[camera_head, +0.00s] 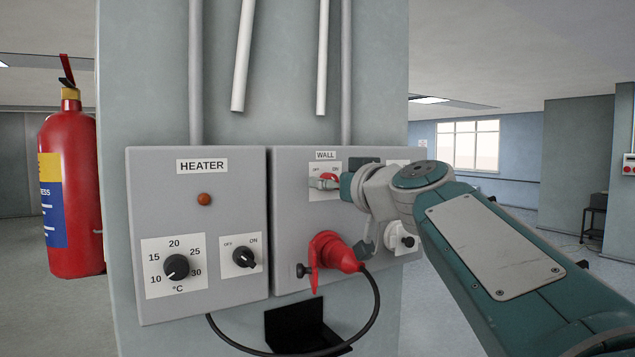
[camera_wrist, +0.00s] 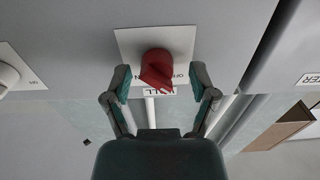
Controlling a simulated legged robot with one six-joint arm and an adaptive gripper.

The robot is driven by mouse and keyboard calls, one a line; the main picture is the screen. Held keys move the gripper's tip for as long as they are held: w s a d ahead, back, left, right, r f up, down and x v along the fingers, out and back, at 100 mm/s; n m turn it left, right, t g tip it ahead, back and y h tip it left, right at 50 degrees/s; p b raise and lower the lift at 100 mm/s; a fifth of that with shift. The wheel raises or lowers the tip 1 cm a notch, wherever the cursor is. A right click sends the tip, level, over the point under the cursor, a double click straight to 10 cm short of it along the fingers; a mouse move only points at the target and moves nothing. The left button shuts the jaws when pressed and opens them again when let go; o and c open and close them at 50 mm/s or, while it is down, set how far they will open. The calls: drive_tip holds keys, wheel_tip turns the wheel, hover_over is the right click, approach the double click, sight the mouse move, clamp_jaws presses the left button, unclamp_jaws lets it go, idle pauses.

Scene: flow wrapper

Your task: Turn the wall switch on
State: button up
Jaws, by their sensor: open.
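The wall switch is a red rotary knob (camera_head: 328,179) on a white OFF/ON plate (camera_head: 318,194), under a WALL label (camera_head: 325,155) on the right grey box. In the wrist view the red knob (camera_wrist: 157,68) sits just ahead of and between my fingertips. My gripper (camera_wrist: 160,76) is open, with one finger on each side of the knob. I cannot tell whether the fingers touch it. In the head view my wrist hides part of the panel right of the knob, and the fingers are hard to make out. The knob's exact setting is unclear.
A red plug (camera_head: 335,252) with a black cable (camera_head: 374,310) sits below the switch. The heater box (camera_head: 195,225) with black knobs is on the left. A white socket (camera_head: 398,239) is partly behind my arm. A fire extinguisher (camera_head: 70,190) hangs at far left.

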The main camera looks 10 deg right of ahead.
drive_tip(key=shift+d, duration=0.1)
clamp_jaws()
drive_tip(key=shift+m, duration=0.4)
drive_tip(key=m, duration=0.3)
drive_tip(key=shift+m, duration=0.3)
drive_tip(key=m, duration=0.4)
drive_tip(key=shift+d+m, duration=0.1)
drive_tip(key=shift+m, duration=0.2)
drive_tip(key=m, duration=0.4)
drive_tip(key=shift+f, duration=0.15)
drive_tip(key=shift+f+m, duration=0.1)
drive_tip(key=shift+m, duration=2.4)
drive_tip(key=shift+w+f, duration=0.1)
